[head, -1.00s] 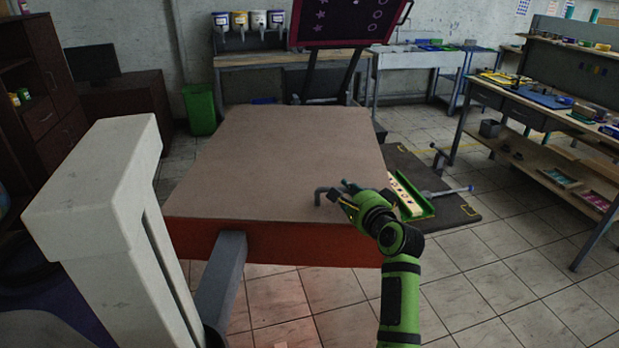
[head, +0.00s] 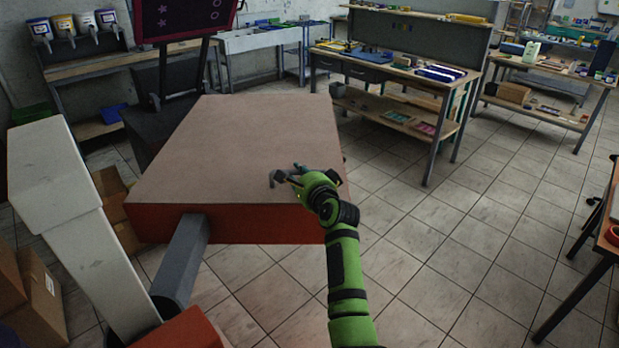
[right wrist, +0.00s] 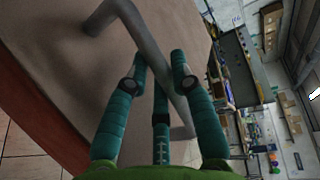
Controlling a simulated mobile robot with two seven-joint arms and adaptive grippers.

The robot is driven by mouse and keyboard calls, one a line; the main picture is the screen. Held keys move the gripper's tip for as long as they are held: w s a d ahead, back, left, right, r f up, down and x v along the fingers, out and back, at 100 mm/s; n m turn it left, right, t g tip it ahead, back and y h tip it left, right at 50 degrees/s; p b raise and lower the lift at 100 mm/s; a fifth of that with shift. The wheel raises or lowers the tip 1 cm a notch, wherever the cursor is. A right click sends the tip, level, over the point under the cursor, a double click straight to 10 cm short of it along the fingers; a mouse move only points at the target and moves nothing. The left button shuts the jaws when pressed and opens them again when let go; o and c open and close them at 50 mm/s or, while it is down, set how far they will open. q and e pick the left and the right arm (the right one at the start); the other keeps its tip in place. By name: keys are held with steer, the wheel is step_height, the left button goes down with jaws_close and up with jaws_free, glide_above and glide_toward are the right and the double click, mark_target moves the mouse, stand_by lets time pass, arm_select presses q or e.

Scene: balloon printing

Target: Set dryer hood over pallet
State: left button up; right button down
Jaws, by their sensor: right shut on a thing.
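The dryer hood (head: 235,150) is a wide flat box with a brown top and a red-orange front side. A grey arm (head: 182,262) links it toward a white column (head: 60,200) at left. A thin grey bent handle (head: 273,178) stands at the hood's right front edge. My right gripper (head: 291,175) is shut on this handle. In the right wrist view its teal fingers (right wrist: 158,90) close around the grey handle bar (right wrist: 150,50). My left gripper is not in view. I cannot make out a pallet; the hood hides the floor beneath it.
A dark printing press with a purple-starred screen (head: 185,15) stands behind the hood at left. Cardboard boxes (head: 38,300) lie at lower left. A workbench (head: 385,68) stands at back right, and a table (head: 605,240) at the right edge. Tiled floor right of my arm is clear.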

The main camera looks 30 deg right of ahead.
steer(key=shift+d+h, duration=0.3)
steer(key=c, duration=1)
jaws_free()
steer(key=shift+s, duration=0.1)
steer(key=shift+c, duration=0.2)
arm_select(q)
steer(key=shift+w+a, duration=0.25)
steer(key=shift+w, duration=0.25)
arm_select(e)
steer(key=shift+d, duration=0.15)
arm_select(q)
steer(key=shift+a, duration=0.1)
arm_select(e)
steer(key=shift+s, duration=0.1)
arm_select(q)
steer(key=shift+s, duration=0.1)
arm_select(e)
steer(key=s+r, duration=0.1)
steer(key=s, duration=0.6)
steer(key=shift+s+a+r, duration=0.15)
steer(key=shift+a, duration=0.05)
